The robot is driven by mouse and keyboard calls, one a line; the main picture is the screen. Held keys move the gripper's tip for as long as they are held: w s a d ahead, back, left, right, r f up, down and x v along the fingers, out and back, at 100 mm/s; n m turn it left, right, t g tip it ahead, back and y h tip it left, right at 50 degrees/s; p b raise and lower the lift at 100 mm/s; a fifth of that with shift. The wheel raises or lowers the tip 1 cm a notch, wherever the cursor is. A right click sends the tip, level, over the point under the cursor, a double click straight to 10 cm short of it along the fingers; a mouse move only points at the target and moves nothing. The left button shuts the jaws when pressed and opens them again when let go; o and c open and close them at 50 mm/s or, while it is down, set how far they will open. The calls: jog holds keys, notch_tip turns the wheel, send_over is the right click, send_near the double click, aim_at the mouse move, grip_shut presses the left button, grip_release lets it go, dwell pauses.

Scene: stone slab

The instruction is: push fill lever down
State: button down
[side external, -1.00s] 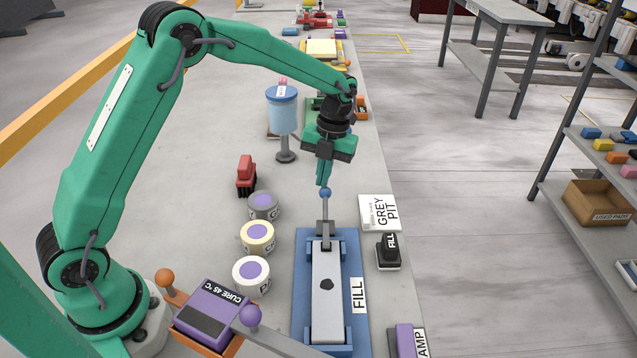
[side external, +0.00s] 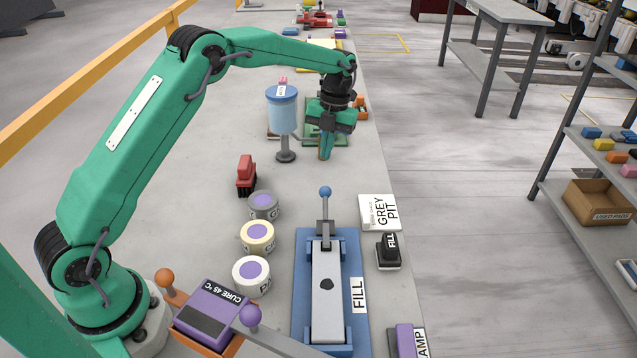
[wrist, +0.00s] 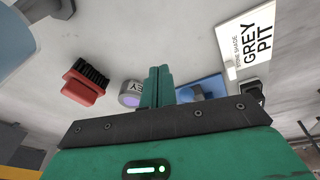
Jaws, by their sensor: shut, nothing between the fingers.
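The fill lever (side external: 325,192) is a grey rod with a blue ball knob and stands upright at the far end of the blue fill fixture (side external: 354,255), which carries a FILL label. My gripper (side external: 324,157) is shut and empty, pointing down, apart from the knob and on its far side in the side view. In the wrist view my green fingers (wrist: 158,70) are together. There the blue fixture (wrist: 203,85) shows only in part, cut off by my gripper's body.
Several tins (side external: 257,237) and a red brush (side external: 246,175) are on the left. A blue cylinder on a stand (side external: 283,112) stands left of my gripper.

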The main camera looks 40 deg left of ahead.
jog(key=shift+w+a+r, duration=0.15)
jog(key=shift+w+a, duration=0.15)
jog(key=shift+w, duration=0.1)
jog(key=s+d+r+n+t, duration=0.2)
jog(key=s+r+n+t, duration=0.2)
jog(key=s+r+n, duration=1.05)
jog(key=s+n+t, duration=0.4)
jog(key=s+n, duration=1.2)
jog(key=s, duration=0.3)
jog(key=shift+d, duration=0.4)
